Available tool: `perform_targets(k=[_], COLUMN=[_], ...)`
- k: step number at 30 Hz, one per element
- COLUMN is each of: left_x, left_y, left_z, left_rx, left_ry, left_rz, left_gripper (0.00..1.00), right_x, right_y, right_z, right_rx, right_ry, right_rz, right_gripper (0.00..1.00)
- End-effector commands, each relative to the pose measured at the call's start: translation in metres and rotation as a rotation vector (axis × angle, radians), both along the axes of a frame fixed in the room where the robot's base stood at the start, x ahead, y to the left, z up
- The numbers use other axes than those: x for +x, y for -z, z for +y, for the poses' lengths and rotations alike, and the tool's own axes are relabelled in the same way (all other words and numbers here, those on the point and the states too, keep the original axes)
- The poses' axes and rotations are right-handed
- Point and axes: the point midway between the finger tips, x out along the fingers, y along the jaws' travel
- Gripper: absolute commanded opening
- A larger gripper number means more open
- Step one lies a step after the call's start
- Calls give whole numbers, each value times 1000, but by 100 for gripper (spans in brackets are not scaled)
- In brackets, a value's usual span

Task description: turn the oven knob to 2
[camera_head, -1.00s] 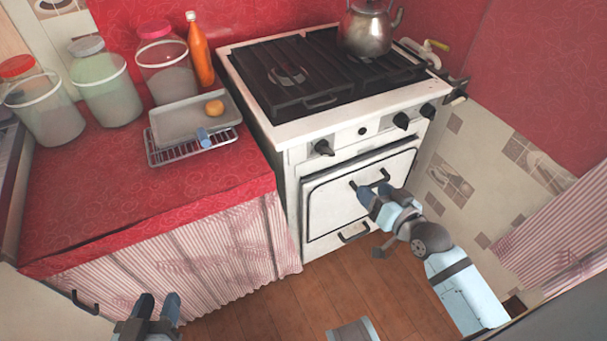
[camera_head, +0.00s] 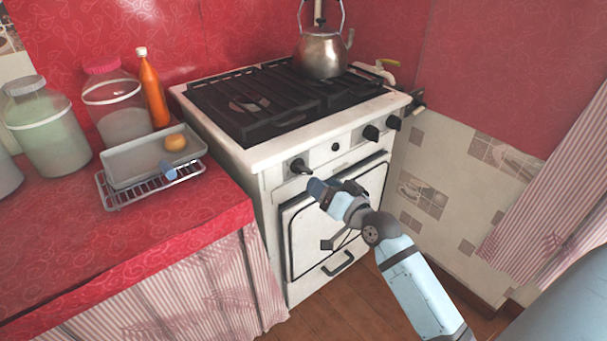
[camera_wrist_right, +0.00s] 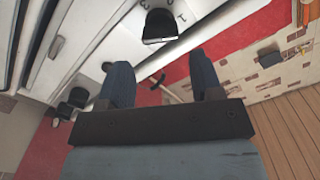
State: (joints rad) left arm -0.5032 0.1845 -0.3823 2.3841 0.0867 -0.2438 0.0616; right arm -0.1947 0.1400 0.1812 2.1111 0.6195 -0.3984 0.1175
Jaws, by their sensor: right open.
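The white stove (camera_head: 275,180) has a front panel with a black knob (camera_head: 300,166) at its left end and two black knobs (camera_head: 382,127) at its right end. I cannot tell which is the oven knob by label. My right gripper (camera_head: 316,190) is just below and in front of the left knob, apart from it. In the right wrist view its two blue fingers (camera_wrist_right: 162,80) are spread with nothing between them. My left gripper is out of view.
The oven door (camera_head: 300,235) is shut below the panel. A kettle (camera_head: 322,52) stands on the stove top. The red counter (camera_head: 60,250) at left holds jars, an orange bottle (camera_head: 152,88) and a tray (camera_head: 125,160) on a wire rack. The floor in front is mostly clear.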

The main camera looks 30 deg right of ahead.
Motion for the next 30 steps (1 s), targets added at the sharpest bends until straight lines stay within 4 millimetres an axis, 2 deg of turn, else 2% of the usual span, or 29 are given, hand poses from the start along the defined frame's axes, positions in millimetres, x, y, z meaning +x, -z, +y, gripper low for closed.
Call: perform_targets(k=[1, 6, 12, 24, 25, 29, 30], left_x=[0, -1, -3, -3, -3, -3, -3], left_y=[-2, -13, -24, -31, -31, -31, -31], left_z=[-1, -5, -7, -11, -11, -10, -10], left_rx=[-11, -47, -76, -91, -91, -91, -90], left_ry=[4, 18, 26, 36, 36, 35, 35], left_rz=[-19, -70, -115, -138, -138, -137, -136], left_gripper=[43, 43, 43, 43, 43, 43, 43], right_x=[12, 44, 68, 76, 76, 75, 75], right_y=[1, 2, 2, 1, 1, 1, 1], right_z=[1, 4, 5, 6, 6, 6, 6], right_rx=[2, 2, 0, 0, 0, 0, 0], right_ry=[1, 0, -1, -1, 0, 0, 0], right_rz=[-3, -1, 1, 2, 2, 2, 2], right_gripper=[60, 60, 60, 60, 55, 25, 25])
